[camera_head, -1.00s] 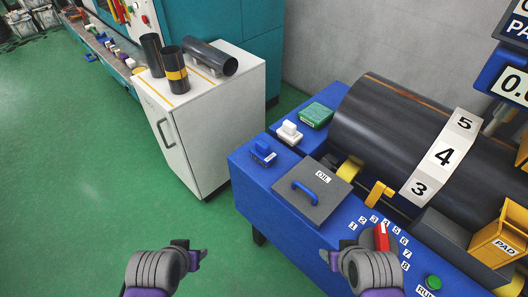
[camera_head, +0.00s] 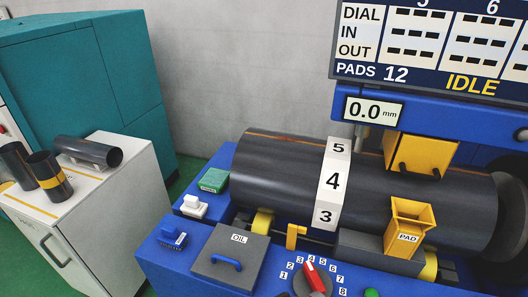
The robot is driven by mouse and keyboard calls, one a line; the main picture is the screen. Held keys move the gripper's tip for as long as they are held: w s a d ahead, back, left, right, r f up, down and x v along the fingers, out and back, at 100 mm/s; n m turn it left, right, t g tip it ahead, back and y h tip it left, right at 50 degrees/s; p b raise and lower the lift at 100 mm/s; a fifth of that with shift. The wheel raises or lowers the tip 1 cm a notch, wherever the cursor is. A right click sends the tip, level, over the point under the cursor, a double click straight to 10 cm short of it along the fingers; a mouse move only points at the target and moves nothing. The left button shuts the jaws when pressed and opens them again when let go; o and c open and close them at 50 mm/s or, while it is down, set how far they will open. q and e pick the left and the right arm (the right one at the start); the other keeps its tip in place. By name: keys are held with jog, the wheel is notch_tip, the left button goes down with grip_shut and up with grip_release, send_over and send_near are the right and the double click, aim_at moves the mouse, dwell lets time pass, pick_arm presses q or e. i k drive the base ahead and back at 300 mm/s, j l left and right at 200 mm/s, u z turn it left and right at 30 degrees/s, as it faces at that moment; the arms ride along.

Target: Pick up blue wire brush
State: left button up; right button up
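A small blue brush-like block (camera_head: 172,237) with a raised blue handle and a pale label sits on the front left corner of the blue machine bench (camera_head: 150,270). I take it for the blue wire brush; its bristles are too small to make out. A white block of similar shape (camera_head: 193,207) stands just behind it, and a green box (camera_head: 214,180) lies behind that. Neither of my grippers is in view now, so their distance from the brush does not show.
A grey OIL lid (camera_head: 232,275) with a blue handle lies right of the brush. A large dark cylinder (camera_head: 275,190) with a numbered strip rests behind. A yellow PAD holder (camera_head: 410,225) and red-pointer dial (camera_head: 315,277) are at right. A white cabinet (camera_head: 110,225) stands left, across a gap.

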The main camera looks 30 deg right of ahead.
aim_at(169, 236)
jog(key=i+j, duration=0.3)
jog(key=j, duration=0.15)
jog(key=i+j+z, duration=0.15)
jog(key=j+z, duration=0.25)
jog(key=i+j+z, duration=0.15)
jog(key=j+z, duration=0.25)
jog(key=l, duration=0.1)
